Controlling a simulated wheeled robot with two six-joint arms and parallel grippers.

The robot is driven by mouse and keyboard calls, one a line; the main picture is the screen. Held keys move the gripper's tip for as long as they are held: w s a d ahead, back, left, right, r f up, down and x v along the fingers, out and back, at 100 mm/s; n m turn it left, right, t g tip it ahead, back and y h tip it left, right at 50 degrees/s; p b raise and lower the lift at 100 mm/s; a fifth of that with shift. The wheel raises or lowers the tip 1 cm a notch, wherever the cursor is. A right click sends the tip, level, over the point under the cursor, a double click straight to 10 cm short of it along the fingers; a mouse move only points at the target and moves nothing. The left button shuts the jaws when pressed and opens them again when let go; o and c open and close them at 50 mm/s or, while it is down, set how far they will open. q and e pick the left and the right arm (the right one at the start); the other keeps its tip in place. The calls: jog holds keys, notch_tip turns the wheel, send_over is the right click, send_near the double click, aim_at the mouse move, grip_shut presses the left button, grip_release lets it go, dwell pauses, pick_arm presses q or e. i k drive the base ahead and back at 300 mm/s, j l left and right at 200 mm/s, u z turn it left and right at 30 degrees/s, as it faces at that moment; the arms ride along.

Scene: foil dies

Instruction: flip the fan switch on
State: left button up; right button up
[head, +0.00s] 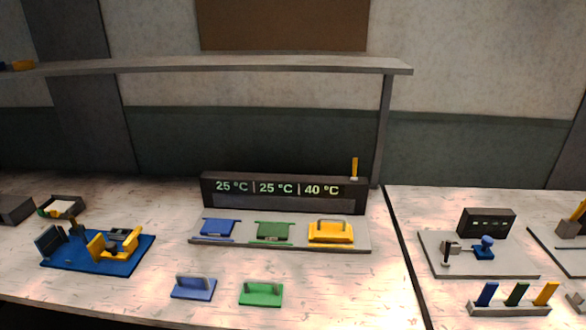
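No switch is labelled as the fan switch, so I cannot tell which it is. A small yellow lever (354,168) stands upright on the top right of a dark display unit (284,193), which reads 25 °C, 25 °C and 40 °C. Another candidate is a small dark lever (447,256) at the left of a grey plate (490,268) on the right table. That plate also bears a blue knobbed part (484,247) and a small dark box with a faint display (486,222). Neither of my grippers is in view.
A grey base (360,243) before the display holds blue (218,227), green (273,231) and yellow (331,233) pieces. Blue (195,290) and green (261,295) handled blocks lie in front. A blue fixture (75,262) stands left. A dark gap separates the tables; a shelf (220,66) hangs above.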

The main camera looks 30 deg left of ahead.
aim_at(355, 168)
jog(key=u, duration=0.6)
jog(key=i+l+u, duration=0.1)
jog(key=i+u, duration=0.2)
jog(key=i, duration=0.15)
